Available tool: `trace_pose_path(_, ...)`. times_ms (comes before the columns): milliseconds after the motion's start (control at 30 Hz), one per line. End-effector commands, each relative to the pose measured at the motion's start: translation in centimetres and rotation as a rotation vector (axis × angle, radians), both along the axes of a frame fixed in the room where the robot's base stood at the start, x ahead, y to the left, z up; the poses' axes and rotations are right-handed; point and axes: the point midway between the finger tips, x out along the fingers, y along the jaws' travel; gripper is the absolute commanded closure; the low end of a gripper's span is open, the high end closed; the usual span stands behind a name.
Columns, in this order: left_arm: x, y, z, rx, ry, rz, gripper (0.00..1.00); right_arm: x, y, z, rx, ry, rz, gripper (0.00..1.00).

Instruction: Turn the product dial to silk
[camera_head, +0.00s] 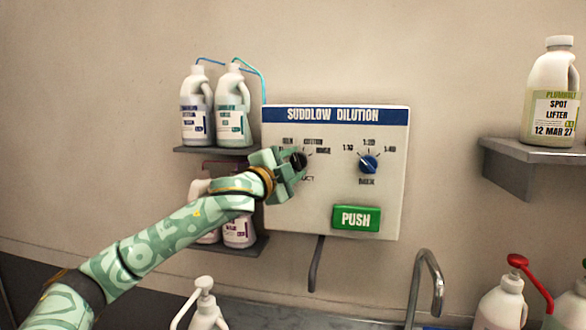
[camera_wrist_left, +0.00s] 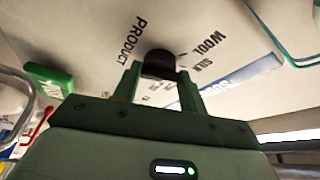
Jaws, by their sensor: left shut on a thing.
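The product dial (camera_head: 299,160) is a black knob on the left of the white Suddlow Dilution panel (camera_head: 335,205). My left gripper (camera_head: 296,164) reaches it from the lower left and is shut on it. In the left wrist view the black dial (camera_wrist_left: 159,62) sits between the two fingertips (camera_wrist_left: 160,80). The words WOOL and SILK (camera_wrist_left: 205,66) are printed beside it there, and PRODUCT on its other side. The gripper hides part of the dial and its labels in the head view. I cannot tell which label the dial points at. My right gripper is not in view.
A blue mix dial (camera_head: 368,163) and a green PUSH button (camera_head: 356,218) are on the same panel. White jugs (camera_head: 232,108) stand on shelves at left. A spot lifter jug (camera_head: 552,95) stands on the right shelf. A tap (camera_head: 427,275) and pump bottles are below.

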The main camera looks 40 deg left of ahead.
Motion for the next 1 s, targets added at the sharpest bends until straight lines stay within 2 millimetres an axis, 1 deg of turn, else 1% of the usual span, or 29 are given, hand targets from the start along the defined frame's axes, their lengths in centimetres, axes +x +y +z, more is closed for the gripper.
trace_pose_path(333,0.0,0.0,-0.1,-0.003,0.002,0.001,0.81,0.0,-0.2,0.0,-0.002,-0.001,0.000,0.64)
trace_pose_path(367,0.0,0.0,-0.1,-0.002,0.002,0.001,0.53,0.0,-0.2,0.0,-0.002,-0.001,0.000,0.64)
trace_pose_path(400,0.0,0.0,-0.1,-0.002,0.002,0.001,0.42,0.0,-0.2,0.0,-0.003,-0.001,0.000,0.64)
trace_pose_path(433,0.0,0.0,-0.1,-0.002,0.002,0.001,0.36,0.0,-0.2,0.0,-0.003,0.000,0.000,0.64)
trace_pose_path(767,-0.2,0.1,-0.2,0.000,0.002,0.002,0.36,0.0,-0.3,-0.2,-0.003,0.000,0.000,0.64)
trace_pose_path(867,-1.1,0.0,-0.6,0.001,0.002,0.003,0.36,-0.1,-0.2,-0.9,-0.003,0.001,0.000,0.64)
trace_pose_path(933,-2.2,-0.2,-0.9,0.004,0.003,0.002,0.36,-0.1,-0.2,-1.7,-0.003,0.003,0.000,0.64)
trace_pose_path(967,-2.7,-0.4,-1.1,0.006,0.006,-0.001,0.36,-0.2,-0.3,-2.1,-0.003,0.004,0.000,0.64)
trace_pose_path(1000,-3.2,-0.1,-1.4,0.003,0.007,0.006,0.36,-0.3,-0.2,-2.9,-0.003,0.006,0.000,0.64)
